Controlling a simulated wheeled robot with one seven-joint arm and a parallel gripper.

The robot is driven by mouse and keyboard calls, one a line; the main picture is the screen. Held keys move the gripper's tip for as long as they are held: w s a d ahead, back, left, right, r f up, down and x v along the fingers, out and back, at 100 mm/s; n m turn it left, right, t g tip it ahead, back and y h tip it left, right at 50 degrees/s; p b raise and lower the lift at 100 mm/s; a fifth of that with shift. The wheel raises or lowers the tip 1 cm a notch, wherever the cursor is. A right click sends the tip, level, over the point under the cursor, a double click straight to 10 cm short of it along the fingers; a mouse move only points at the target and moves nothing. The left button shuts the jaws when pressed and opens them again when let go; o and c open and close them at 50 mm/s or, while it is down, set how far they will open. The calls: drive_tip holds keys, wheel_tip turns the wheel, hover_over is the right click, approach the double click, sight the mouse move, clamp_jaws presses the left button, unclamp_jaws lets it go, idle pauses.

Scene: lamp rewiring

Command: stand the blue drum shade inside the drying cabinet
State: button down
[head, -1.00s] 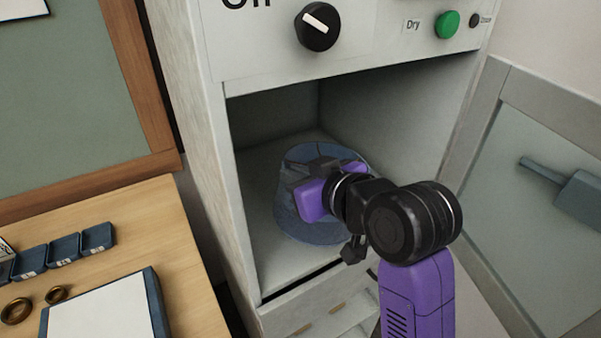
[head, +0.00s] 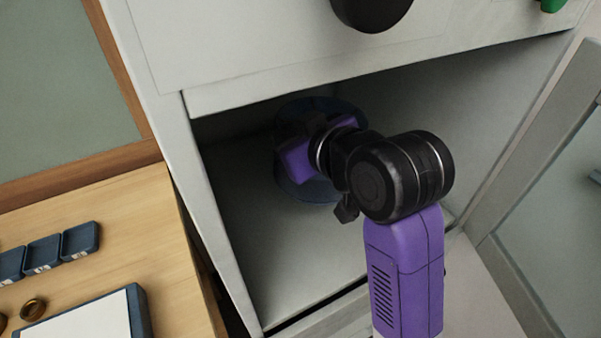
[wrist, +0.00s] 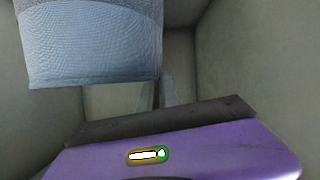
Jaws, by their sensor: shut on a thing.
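The blue drum shade (head: 312,190) is inside the open drying cabinet (head: 240,98), toward its back left in the head view. My gripper (head: 318,122) reaches into the cabinet and is shut on the shade; its purple body covers the shade's middle. In the wrist view the shade (wrist: 90,45) fills the upper left, its fabric side facing the camera and its lower edge visible. My gripper's purple and dark body (wrist: 170,140) shows below it. The fingertips are mostly hidden. I cannot tell whether the shade touches the cabinet floor.
The cabinet door (head: 560,190) stands open at the right. A black knob (head: 370,8) is on the panel above the opening. A wooden table (head: 130,220) with small dark trays (head: 43,255), a brass ring (head: 33,308) and a white-topped box (head: 95,322) lies at left. The cabinet floor in front is clear.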

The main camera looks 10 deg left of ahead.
wheel_tip(320, 180, down, 6)
drive_tip(key=shift+f, duration=0.25)
drive_tip(key=shift+f, duration=0.15)
drive_tip(key=c, duration=1.6)
unclamp_jaws()
drive_tip(key=v, duration=1.2)
